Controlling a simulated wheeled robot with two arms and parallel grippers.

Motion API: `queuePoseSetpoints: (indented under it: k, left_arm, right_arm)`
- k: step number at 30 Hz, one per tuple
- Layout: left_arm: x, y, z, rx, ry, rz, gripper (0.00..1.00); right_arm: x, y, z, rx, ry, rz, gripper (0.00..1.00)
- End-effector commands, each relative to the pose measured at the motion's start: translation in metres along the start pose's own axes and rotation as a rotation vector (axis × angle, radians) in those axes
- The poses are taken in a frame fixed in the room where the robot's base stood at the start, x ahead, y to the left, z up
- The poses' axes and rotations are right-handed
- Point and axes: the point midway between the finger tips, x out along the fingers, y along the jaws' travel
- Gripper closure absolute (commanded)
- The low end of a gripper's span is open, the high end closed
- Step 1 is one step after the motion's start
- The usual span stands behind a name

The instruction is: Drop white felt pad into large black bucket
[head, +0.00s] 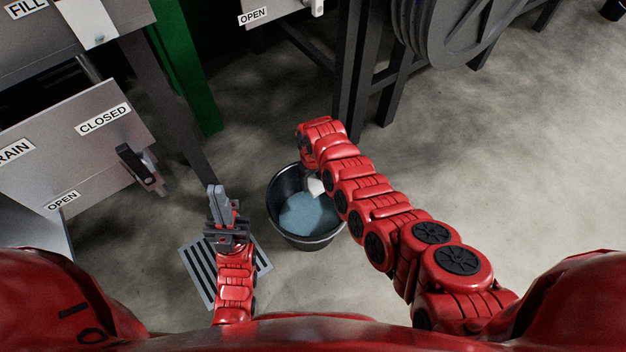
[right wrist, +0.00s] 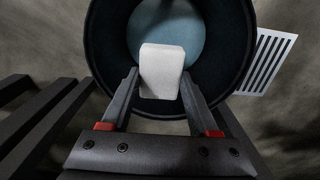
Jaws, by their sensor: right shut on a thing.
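The large black bucket (head: 284,236) stands on the floor in front of me, with blue-grey liquid (head: 309,213) at its bottom. My right arm reaches over the bucket's right rim. The white felt pad (head: 316,187) shows over the bucket, partly hidden by my right arm. In the right wrist view my right gripper (right wrist: 161,93) is shut on the pad (right wrist: 162,68), with the bucket (right wrist: 104,50) behind it. My left gripper (head: 222,205) is left of the bucket, above the floor, and empty. Its fingers look close together, but their gap is unclear.
A striped floor grate (head: 197,272) lies left of the bucket. Grey panels (head: 75,130) with OPEN and CLOSED labels and a black-handled lever (head: 140,168) stand at the left. Dark metal legs (head: 350,80) and a large reel (head: 455,30) are behind. The floor at right is clear.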

Motion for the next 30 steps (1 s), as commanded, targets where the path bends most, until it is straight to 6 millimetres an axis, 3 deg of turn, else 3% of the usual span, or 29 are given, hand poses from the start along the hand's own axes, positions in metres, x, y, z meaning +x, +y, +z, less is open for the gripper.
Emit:
queuePoseSetpoints:
  k: [4,5,10,22,30]
  left_arm:
    - [0.001,0.0,0.0,0.0,0.0,0.0,1.0]
    - [0.001,0.0,0.0,0.0,0.0,0.0,1.0]
    - [0.001,0.0,0.0,0.0,0.0,0.0,1.0]
    - [0.004,0.0,-0.001,0.0,0.0,0.0,1.0]
    - [0.022,-0.001,-0.004,0.0,0.0,0.0,1.0]
  right_arm:
    - [-0.001,0.0,0.0,0.0,0.0,0.0,0.91]
    - [-0.001,0.0,0.0,0.0,0.0,0.0,0.36]
    - [-0.001,0.0,0.0,0.0,0.0,0.0,0.05]
    - [-0.007,0.0,-0.001,0.0,0.002,0.0,0.04]
    - [-0.049,-0.001,-0.002,0.0,0.006,0.0,0.04]
